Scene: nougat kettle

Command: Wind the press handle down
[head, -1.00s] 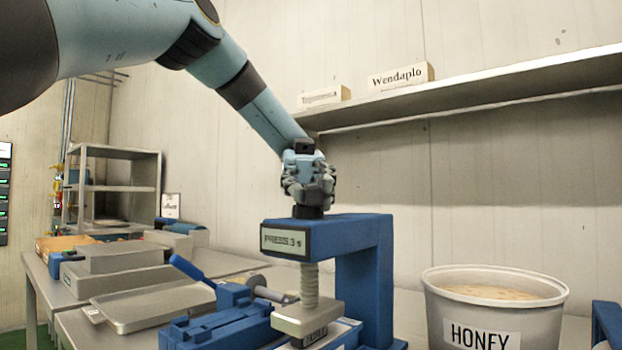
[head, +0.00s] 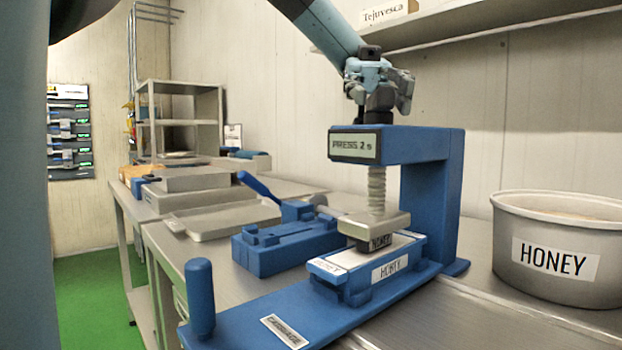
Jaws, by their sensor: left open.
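The blue press (head: 432,185) stands on the bench, its display (head: 355,146) reading "PRESS 2 s". Its threaded screw (head: 377,190) runs down to a pale plate (head: 374,225). My right gripper is out of view.
A long blue carriage base (head: 255,325) with an upright post (head: 200,297) extends front left. A HONEY tub (head: 560,240) stands right of the press. A blue lever device (head: 285,245) and a grey tray (head: 222,220) lie left. A shelf (head: 490,22) runs above.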

